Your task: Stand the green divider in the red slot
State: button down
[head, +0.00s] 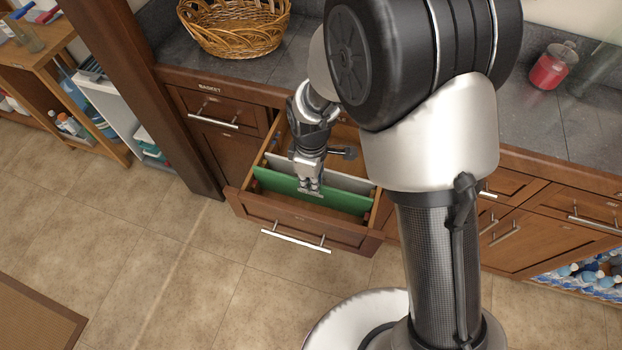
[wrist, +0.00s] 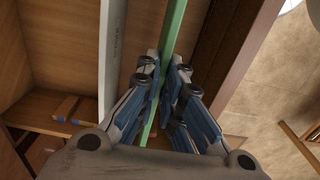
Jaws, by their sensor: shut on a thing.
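The green divider (head: 272,184) is a long thin panel standing on edge across the open wooden drawer (head: 290,218), near its front. My gripper (head: 310,187) reaches down into the drawer and is shut on the divider's upper edge, near its middle. In the wrist view the green divider (wrist: 176,22) runs between the two fingers of my gripper (wrist: 166,66), which press on its two faces. I cannot make out a red slot in either view. The divider's lower edge is hidden, so I cannot tell whether it is seated.
A grey divider (head: 348,179) stands behind the green one, and shows left of my gripper in the wrist view (wrist: 112,50). A wicker basket (head: 235,25) and a red jar (head: 553,67) stand on the counter. An open shelf (head: 118,108) stands left; the floor before the drawer is clear.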

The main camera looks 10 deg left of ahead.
aim_at(311, 201)
jog(key=shift+f+b, duration=0.85)
jog(key=shift+f, duration=1)
jog(key=c, duration=1.7)
grip_release()
jog(key=shift+o, duration=0.2)
jog(key=shift+r, duration=0.1)
notch_tip(311, 201, up, 12)
jog(key=shift+f, duration=0.1)
